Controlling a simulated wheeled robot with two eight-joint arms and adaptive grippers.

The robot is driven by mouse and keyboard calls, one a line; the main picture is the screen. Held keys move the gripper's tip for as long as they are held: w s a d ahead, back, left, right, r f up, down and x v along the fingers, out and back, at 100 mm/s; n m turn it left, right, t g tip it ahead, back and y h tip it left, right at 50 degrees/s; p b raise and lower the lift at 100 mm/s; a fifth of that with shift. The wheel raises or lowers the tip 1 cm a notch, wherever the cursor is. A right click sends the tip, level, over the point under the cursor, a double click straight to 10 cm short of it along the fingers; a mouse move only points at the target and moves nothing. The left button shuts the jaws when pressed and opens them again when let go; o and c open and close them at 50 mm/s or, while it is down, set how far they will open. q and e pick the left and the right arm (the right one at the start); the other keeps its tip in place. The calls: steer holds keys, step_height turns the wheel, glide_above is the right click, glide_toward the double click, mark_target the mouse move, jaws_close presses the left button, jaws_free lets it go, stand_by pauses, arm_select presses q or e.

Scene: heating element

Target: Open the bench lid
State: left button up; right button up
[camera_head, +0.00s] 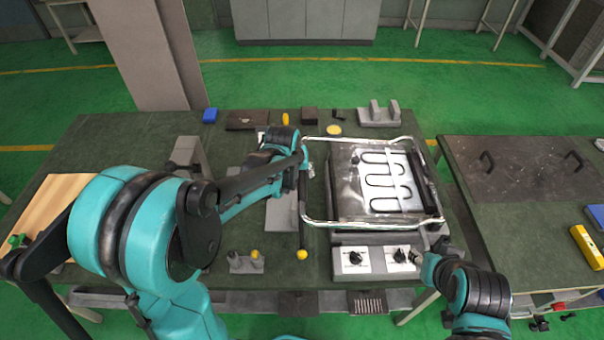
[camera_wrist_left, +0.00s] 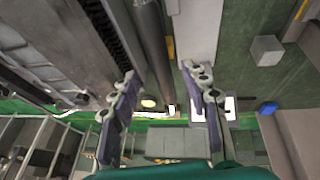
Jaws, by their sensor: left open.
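A dark flat panel with two black handles (camera_head: 530,168), which looks like the bench lid, lies flat on the right bench (camera_head: 510,235). On the middle bench, a metal unit with a black looped heating element (camera_head: 388,182) has a bright metal frame (camera_head: 350,222) around it. My left gripper (camera_head: 308,168) is at the left side of this frame, far from the panel. In the left wrist view its two fingers (camera_wrist_left: 160,76) are apart, with a dark rod (camera_wrist_left: 152,40) beyond and between them; contact is unclear. My right gripper (camera_head: 432,238) is by the unit's front right corner; its jaws are too small to read.
A control box with black knobs (camera_head: 378,260) sits at the front of the unit. Small blocks and a grey bracket (camera_head: 378,114) line the back edge. A yellow object (camera_head: 587,247) lies on the right bench.

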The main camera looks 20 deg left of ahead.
mark_target(301, 178)
arm_select(q)
steer(key=b+x, duration=0.1)
steer(key=x, duration=0.4)
steer(key=shift+w, duration=0.1)
steer(key=shift+c, duration=0.3)
jaws_close()
